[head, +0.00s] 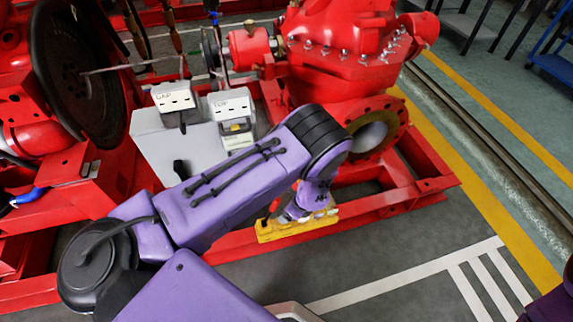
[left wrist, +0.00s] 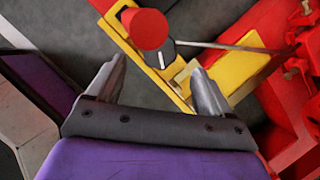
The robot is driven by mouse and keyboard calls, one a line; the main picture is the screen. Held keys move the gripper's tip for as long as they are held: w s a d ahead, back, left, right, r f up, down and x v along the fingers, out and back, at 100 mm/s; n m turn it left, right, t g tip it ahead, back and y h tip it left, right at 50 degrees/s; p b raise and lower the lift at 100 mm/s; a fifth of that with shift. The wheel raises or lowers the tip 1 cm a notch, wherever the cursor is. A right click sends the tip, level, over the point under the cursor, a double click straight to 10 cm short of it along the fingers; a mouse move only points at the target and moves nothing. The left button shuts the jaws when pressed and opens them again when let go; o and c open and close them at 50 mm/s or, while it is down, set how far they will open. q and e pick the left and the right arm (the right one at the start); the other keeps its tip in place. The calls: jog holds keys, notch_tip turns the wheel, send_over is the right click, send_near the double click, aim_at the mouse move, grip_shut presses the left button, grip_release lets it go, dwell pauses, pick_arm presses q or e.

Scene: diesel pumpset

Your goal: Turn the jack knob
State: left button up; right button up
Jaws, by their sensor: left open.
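In the left wrist view a round red knob (left wrist: 147,28) stands on the yellow jack (left wrist: 240,68), with a dark part bearing a white mark just below it. My left gripper (left wrist: 160,78) is open and empty. The knob lies beyond its fingertips, a little left of the middle of the gap, and I see no contact. In the head view the yellow jack (head: 297,229) lies against the red frame, beneath my left wrist. My right gripper is not in view.
The red base frame (head: 420,203) runs beside the jack. The red pump (head: 345,50) and a grey control box (head: 170,148) stand behind my left arm. A thin metal rod (left wrist: 215,45) runs right from near the knob. Grey floor (head: 390,240) in front is clear.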

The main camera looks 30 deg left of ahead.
pick_arm(q)
jog(key=p+v, duration=0.1)
jog(key=v, duration=0.4)
jog(key=shift+f, duration=0.1)
jog(key=s+d+f+n+t+h, duration=0.3)
jog(key=s+n+h, duration=0.1)
jog(key=n, duration=0.7)
jog(key=s+a+r+n+y, duration=0.1)
jog(key=s+a+r+n, duration=0.2)
jog(key=s+a+n, duration=0.5)
jog(key=s+a+r+n+y, duration=0.2)
jog(key=s+n, duration=0.5)
jog(key=s, duration=0.5)
notch_tip(320, 180, up, 18)
jog(key=p, duration=1.9)
jog(key=shift+w+d+r+m, duration=0.2)
jog(key=shift+r+m, duration=0.05)
jog(key=shift+m, duration=0.05)
